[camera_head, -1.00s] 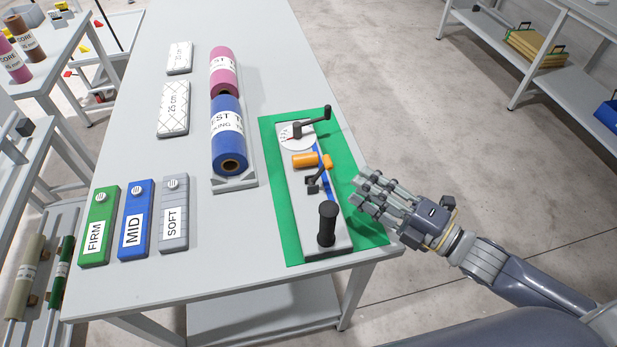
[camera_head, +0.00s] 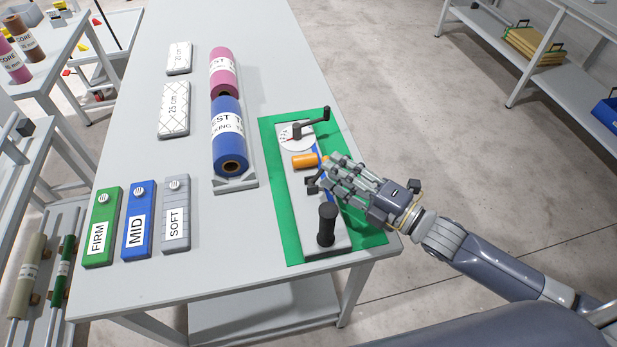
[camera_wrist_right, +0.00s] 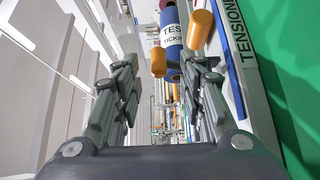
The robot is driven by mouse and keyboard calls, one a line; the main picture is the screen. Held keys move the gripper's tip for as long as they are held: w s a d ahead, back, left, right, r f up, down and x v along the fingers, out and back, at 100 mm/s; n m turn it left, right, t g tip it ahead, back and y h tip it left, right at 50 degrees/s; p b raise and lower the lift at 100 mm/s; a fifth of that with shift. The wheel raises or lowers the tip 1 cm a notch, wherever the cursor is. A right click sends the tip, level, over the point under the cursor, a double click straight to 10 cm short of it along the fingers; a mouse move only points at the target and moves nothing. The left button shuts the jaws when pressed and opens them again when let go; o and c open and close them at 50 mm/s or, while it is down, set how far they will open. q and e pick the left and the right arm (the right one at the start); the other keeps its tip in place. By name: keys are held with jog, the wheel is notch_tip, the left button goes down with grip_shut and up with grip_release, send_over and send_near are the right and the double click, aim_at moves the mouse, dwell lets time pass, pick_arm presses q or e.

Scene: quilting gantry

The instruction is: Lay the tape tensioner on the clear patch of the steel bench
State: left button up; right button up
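The tape tensioner (camera_head: 320,226) lies on a green mat (camera_head: 287,226) at the bench's right edge in the head view. It has a pale base plate, a dial, a black crank, an orange roller and an upright black handle. My right gripper (camera_head: 329,178) reaches in from the right, its fingers over the tensioner's middle beside the orange roller, hiding part of the plate and blue strip. In the right wrist view the fingers (camera_wrist_right: 163,85) are apart with nothing clearly held between them; contact cannot be told. My left gripper is not in view.
The steel bench (camera_head: 225,275) is bare along its front and left of the mat. Pink and blue rolls (camera_head: 227,130) sit in a rack left of the mat. FIRM, MID and SOFT pads (camera_head: 138,222) lie front left; two white pads (camera_head: 174,105) lie behind them.

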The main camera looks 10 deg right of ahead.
grip_shut()
jog(key=shift+r, duration=0.1)
dwell(0.3)
